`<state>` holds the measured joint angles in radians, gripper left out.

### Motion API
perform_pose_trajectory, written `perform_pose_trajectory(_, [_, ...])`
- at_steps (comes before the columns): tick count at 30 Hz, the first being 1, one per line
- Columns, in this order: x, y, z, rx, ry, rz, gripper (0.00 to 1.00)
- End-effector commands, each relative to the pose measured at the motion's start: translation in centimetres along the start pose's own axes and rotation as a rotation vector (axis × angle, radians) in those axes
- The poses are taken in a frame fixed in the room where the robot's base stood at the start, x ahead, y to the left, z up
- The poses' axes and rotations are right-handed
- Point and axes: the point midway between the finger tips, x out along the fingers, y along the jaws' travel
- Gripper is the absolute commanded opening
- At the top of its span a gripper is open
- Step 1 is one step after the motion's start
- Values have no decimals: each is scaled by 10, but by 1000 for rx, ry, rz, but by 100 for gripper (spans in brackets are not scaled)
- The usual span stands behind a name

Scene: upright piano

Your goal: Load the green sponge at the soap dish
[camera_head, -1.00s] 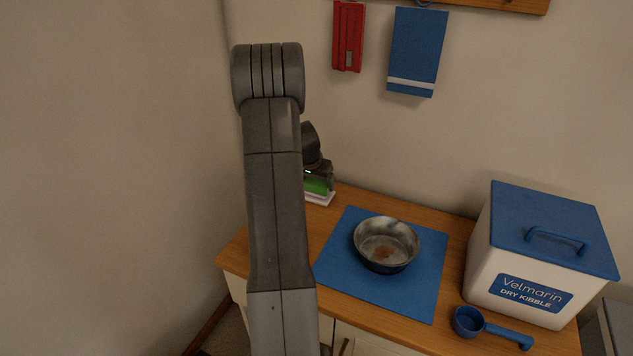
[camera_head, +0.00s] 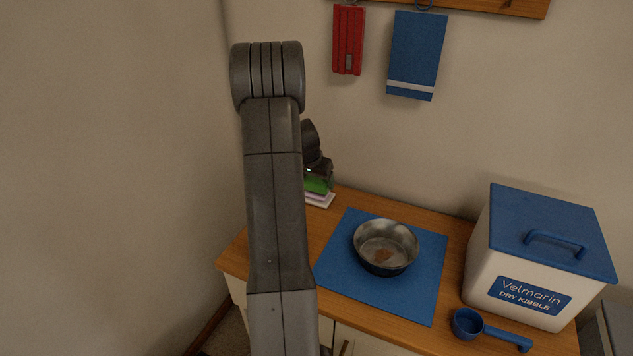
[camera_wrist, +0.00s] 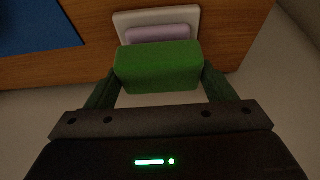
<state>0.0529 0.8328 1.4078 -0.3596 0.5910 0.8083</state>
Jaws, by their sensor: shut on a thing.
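The green sponge (camera_wrist: 158,68) is between the two fingers of my gripper (camera_wrist: 160,82) in the wrist view, and the fingers are shut on it. The soap dish (camera_wrist: 123,27) is a pale tray on the wooden top just beyond the sponge, with a lilac bar of soap (camera_wrist: 162,34) on it. In the head view the sponge (camera_head: 317,185) shows at the back left of the counter, above the dish (camera_head: 322,201). My arm hides part of both there. I cannot tell whether the sponge touches the dish or the soap.
A metal bowl (camera_head: 386,229) with a brown patch inside stands on a blue mat (camera_head: 342,268). A kibble bin (camera_head: 540,250) and a blue scoop (camera_head: 468,323) are at the right. A red item (camera_head: 348,40) and a blue towel (camera_head: 415,50) hang on the wall.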

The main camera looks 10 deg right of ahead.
Motion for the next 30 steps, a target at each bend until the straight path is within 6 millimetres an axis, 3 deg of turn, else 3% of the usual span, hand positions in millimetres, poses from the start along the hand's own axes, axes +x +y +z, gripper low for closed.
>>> perform_pose_trajectory(18, [-49, 0, -21, 0, 2, -1, 58])
perform_pose_trajectory(30, [-50, 0, -21, 0, 1, 0, 58])
